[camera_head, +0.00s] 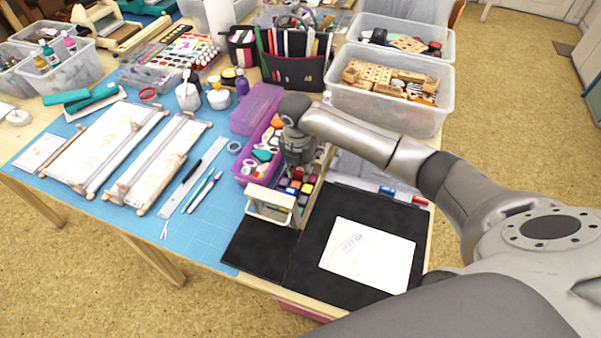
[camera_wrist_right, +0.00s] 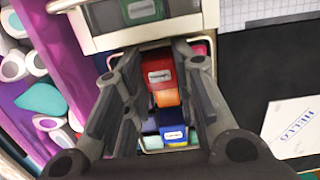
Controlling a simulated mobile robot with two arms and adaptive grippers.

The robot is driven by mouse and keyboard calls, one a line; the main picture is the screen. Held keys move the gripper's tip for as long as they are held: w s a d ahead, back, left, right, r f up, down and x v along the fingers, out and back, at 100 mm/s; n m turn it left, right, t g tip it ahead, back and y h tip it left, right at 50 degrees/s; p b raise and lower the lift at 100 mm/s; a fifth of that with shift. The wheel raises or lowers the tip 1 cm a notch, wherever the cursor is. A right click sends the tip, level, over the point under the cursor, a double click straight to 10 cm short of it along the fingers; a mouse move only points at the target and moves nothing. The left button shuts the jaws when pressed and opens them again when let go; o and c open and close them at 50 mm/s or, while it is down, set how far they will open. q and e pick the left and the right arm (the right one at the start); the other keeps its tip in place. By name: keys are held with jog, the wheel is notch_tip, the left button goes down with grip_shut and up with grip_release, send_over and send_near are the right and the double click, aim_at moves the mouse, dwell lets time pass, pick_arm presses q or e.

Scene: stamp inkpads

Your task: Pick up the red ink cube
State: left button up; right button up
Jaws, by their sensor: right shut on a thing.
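The red ink cube (camera_wrist_right: 160,72), with a small white label, sits between the two fingers of my right gripper (camera_wrist_right: 158,80) in the right wrist view. The gripper is shut on it. In the head view my right gripper (camera_head: 299,160) points down over a small box of coloured ink cubes (camera_head: 300,188). An orange cube (camera_wrist_right: 167,97) and a dark blue cube (camera_wrist_right: 173,130) lie just below the red one in the wrist view. I cannot tell whether the red cube is lifted off the box floor. My left gripper is not in view.
A white card (camera_head: 368,254) lies on the black mat (camera_head: 312,262). Clear bins (camera_head: 390,105) of stamps stand behind. The black mat's left part is clear.

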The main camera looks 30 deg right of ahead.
aim_at(301, 168)
jog(key=shift+r, duration=0.15)
jog(key=shift+r, duration=0.25)
notch_tip(301, 168, up, 2)
jog(key=shift+w+r+b, duration=0.1)
jog(key=shift+b, duration=0.5)
jog(key=s+r+b, duration=0.1)
jog(key=s+r, duration=0.9)
jog(key=s, duration=0.4)
jog(key=shift+s+b, duration=0.15)
jog(key=shift+b, duration=0.2)
jog(key=shift+o, duration=0.5)
